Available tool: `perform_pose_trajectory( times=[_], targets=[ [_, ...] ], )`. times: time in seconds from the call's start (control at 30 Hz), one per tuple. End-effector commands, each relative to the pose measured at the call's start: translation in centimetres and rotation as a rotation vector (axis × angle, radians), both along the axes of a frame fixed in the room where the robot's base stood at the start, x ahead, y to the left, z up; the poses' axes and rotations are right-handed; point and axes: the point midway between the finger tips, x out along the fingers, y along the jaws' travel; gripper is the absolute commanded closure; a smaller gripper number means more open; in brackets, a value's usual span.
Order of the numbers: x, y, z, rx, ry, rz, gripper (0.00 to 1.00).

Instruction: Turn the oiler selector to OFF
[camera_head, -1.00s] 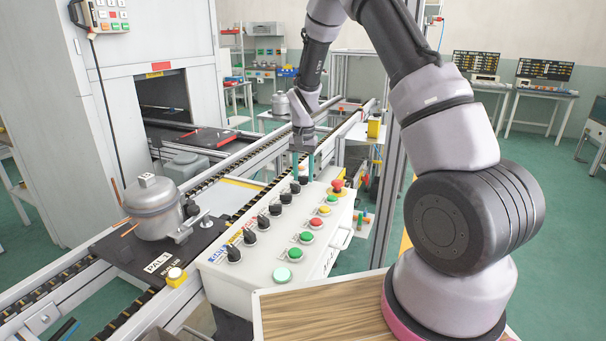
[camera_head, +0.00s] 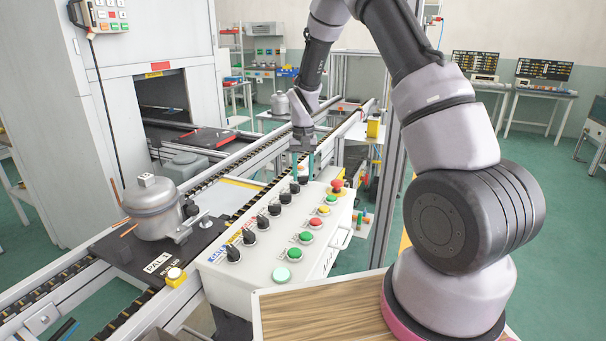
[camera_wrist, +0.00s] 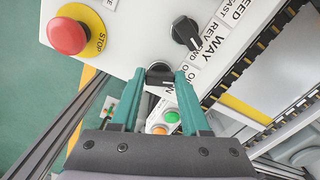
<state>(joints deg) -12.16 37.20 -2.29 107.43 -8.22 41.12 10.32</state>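The control box (camera_head: 215,262) has a row of several black selector knobs. The last knob at its far end (camera_wrist: 160,74) lies between my gripper's teal fingertips (camera_wrist: 159,80) in the wrist view. A little space seems to show on each side of it, and contact cannot be told. White lettering strips lie beside it, partly covered by a finger, so its label is not fully readable. In the head view my gripper (camera_head: 303,168) points down at the box's far end, and the fingers hide part of that knob. The neighbouring knob (camera_wrist: 186,32) stands clear of the fingers.
A red emergency stop (camera_wrist: 69,37) on a yellow ring sits close by on the panel. Green, yellow and red buttons (camera_head: 316,222) line the box's right side. A conveyor rail (camera_head: 245,213) runs behind the box. A grey compressor (camera_head: 153,208) stands on a pallet at left.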

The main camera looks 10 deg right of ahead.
Motion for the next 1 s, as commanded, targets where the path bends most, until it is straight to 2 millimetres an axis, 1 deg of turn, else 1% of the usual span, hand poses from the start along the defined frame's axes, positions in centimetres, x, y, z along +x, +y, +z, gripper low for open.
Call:
perform_pose_trajectory(
  times=[0.03,0.07,0.37,0.47,0.57,0.8,0.9,1.0],
  targets=[
    [0.1,0.0,0.1,0.0,-0.002,0.001,0.36],
    [0.1,0.0,0.1,0.0,-0.002,0.001,0.25],
    [0.0,0.0,0.1,0.0,-0.001,-0.001,0.25],
    [0.1,0.0,0.6,0.001,-0.002,-0.001,0.25],
    [0.1,0.0,1.9,0.0,-0.004,0.0,0.25],
    [0.1,0.0,6.9,0.0,-0.005,0.0,0.25],
    [0.1,0.0,8.6,0.001,-0.004,-0.001,0.25],
    [0.1,0.0,9.8,0.0,-0.003,0.0,0.25]
  ],
)
